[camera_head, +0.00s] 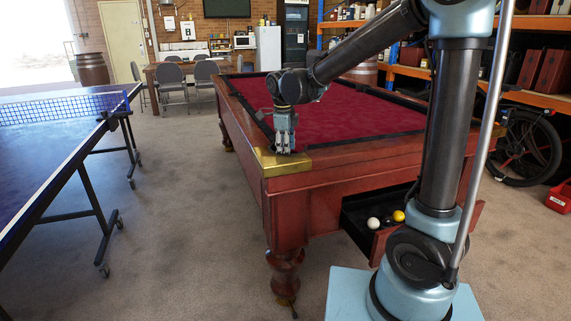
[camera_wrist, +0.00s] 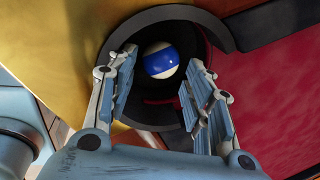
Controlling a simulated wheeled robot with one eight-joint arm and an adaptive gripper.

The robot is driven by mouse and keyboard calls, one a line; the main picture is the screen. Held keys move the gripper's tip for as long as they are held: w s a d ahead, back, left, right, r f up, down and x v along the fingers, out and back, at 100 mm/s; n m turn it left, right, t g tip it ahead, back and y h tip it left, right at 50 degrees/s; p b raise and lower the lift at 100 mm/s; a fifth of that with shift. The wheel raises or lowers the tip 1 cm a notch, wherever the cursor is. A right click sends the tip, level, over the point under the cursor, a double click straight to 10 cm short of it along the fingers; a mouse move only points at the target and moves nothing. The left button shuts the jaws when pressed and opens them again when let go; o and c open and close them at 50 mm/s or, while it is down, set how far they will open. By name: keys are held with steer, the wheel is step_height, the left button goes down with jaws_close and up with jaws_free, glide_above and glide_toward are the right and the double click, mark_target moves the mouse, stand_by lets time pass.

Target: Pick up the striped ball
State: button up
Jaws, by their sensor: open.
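The striped ball (camera_wrist: 160,62), white with a blue band, lies inside the dark round corner pocket (camera_wrist: 150,115) of the pool table in the wrist view. My gripper (camera_wrist: 164,85) is open over the pocket. Its two fingers are spread, with the ball beyond and between their tips, and nothing is held. In the head view my gripper (camera_head: 284,150) points down at the table's near left corner, by the brass corner plate (camera_head: 282,162). The ball is hidden in the head view.
The pool table's red cloth (camera_head: 345,115) is bare where visible. An open drawer (camera_head: 357,224) at the table's near end holds a white ball (camera_head: 373,223) and a yellow ball (camera_head: 398,216). A table-tennis table (camera_head: 55,140) stands at left, with carpet between.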

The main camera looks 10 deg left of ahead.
steer(key=f, duration=0.2)
steer(key=w+f, duration=0.1)
steer(key=f, duration=0.2)
steer(key=c, duration=0.8)
steer(key=shift+o, duration=0.2)
steer(key=shift+r, duration=0.1)
